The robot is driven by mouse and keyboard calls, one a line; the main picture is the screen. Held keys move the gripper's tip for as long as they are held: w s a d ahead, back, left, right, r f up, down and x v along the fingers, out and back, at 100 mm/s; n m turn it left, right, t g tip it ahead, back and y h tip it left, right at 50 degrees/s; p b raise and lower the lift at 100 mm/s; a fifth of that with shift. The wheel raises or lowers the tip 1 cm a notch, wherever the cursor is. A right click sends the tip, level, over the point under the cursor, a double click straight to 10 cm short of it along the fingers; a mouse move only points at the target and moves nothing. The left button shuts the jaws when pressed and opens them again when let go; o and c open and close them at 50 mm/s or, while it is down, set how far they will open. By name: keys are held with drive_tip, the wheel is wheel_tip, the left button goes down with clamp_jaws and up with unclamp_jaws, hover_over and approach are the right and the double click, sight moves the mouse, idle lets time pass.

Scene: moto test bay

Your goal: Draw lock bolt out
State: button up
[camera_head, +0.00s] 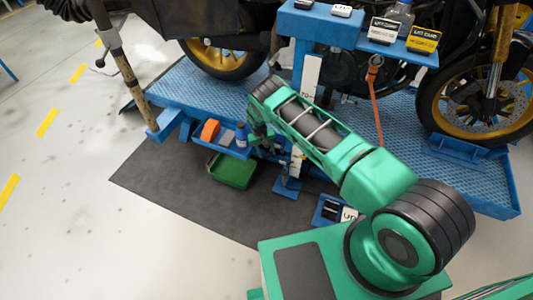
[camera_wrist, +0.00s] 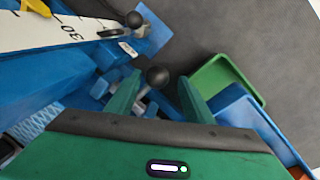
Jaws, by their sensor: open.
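In the wrist view a black ball knob (camera_wrist: 157,77) on a short metal stem, which looks like the lock bolt's handle, shows between the two green fingers of my gripper (camera_wrist: 158,84). The fingers are open, one on each side of the knob, with a gap to it on both sides. I cannot tell how deep the knob lies between them. In the head view my gripper (camera_head: 262,139) is low beside the blue lift post, and my arm hides the knob there. A second black knob (camera_wrist: 133,19) sits farther off, near the end of a white scale (camera_wrist: 52,32).
A green bin (camera_head: 232,171) stands on the dark mat below my gripper. A blue tray (camera_head: 222,147) with a blue bottle (camera_head: 241,134) is close on the left. The blue lift platform (camera_head: 185,88) carries a motorcycle behind my arm. Open floor lies left.

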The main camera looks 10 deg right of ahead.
wheel_tip(320, 180, up, 10)
drive_tip(key=a, duration=0.2)
drive_tip(key=shift+r, duration=0.25)
idle(0.6)
